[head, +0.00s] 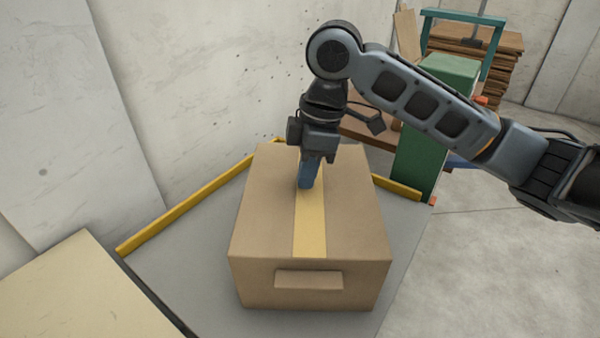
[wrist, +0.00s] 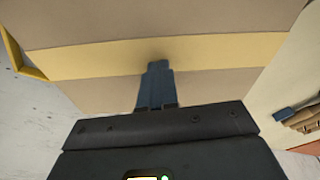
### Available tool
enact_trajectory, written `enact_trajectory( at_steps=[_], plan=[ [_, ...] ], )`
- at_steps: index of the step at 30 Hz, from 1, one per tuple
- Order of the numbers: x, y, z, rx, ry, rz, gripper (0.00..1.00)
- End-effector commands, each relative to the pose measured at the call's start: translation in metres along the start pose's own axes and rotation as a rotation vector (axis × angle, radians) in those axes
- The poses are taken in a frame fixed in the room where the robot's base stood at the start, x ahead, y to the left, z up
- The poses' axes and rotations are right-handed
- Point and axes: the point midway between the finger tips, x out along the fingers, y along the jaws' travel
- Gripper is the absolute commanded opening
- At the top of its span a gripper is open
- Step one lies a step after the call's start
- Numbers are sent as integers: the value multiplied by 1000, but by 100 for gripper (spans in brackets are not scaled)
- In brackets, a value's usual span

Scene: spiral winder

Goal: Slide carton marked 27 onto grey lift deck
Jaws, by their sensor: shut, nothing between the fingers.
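A brown carton (head: 345,235) with a yellow tape strip along its top stands on the grey deck (head: 185,265) in the head view. A small tab or handle shows on its near face; I cannot read any number on it. My gripper (head: 306,185) is shut and empty, pointing down over the tape on the carton's top. In the wrist view my gripper (wrist: 156,72) reaches over the carton top (wrist: 100,94) at the tape strip. Whether the fingertips touch the carton I cannot tell. The carton's far side is hidden.
Yellow rails (head: 185,212) edge the grey deck at its left and far right. A pale tan surface (head: 65,300) lies at the lower left. A green post (head: 425,150) and stacked brown boards (head: 480,55) stand behind. Open concrete floor (head: 495,260) lies to the right.

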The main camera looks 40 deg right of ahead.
Motion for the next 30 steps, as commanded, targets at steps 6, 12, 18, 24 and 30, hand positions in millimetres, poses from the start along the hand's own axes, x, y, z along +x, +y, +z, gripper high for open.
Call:
enact_trajectory(
  at_steps=[6,12,18,24,30],
  plan=[
    [-6,0,42,5,2,2,0],
    [-13,1,77,2,1,1,0],
    [-16,1,94,0,1,2,0],
    [-18,0,96,-1,1,2,0],
    [-18,0,96,-1,1,2,0]
  ],
)
